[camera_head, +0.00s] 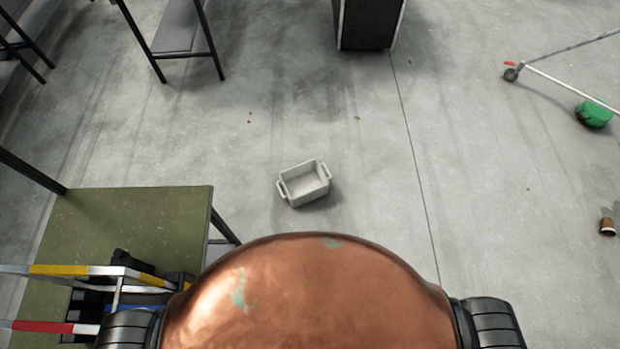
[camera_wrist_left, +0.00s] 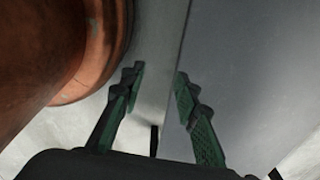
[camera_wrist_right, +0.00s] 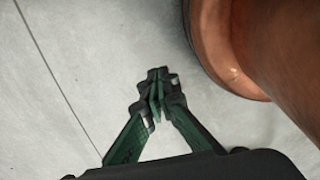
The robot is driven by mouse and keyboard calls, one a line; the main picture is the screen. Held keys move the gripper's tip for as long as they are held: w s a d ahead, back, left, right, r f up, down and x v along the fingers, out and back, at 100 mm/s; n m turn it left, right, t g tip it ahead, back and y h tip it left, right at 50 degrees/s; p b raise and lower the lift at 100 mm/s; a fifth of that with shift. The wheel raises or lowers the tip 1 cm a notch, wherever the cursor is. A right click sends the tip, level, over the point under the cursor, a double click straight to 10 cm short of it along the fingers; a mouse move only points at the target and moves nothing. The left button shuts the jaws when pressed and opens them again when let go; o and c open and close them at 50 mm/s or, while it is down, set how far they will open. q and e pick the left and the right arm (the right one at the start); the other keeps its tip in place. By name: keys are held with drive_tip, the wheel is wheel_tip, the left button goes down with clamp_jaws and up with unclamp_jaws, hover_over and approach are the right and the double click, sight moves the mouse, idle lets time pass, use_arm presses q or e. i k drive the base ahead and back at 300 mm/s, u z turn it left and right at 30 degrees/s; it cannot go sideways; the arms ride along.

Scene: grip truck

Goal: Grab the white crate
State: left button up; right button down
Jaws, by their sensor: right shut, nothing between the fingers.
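The white crate (camera_head: 304,183) stands upright on the concrete floor near the middle of the head view. It looks empty and has a handle at each short end. Neither gripper shows in the head view, and the crate is in neither wrist view. My left gripper (camera_wrist_left: 159,80) is open in the left wrist view, its fingers apart with a grey flat surface behind them. I cannot tell whether they touch that surface. My right gripper (camera_wrist_right: 158,85) is shut and empty above bare floor in the right wrist view.
A green-topped table (camera_head: 120,215) stands left of the crate, with striped bars (camera_head: 60,270) on it. A dark cabinet (camera_head: 368,25) stands at the back. A green round object (camera_head: 593,114) and a brown pot (camera_head: 607,227) lie at right. The floor around the crate is clear.

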sight(302, 183)
drive_tip(key=i, duration=0.3)
drive_tip(key=k, duration=0.6)
drive_tip(key=z, duration=0.5)
drive_tip(key=i, duration=1.4)
drive_tip(key=u, duration=0.5)
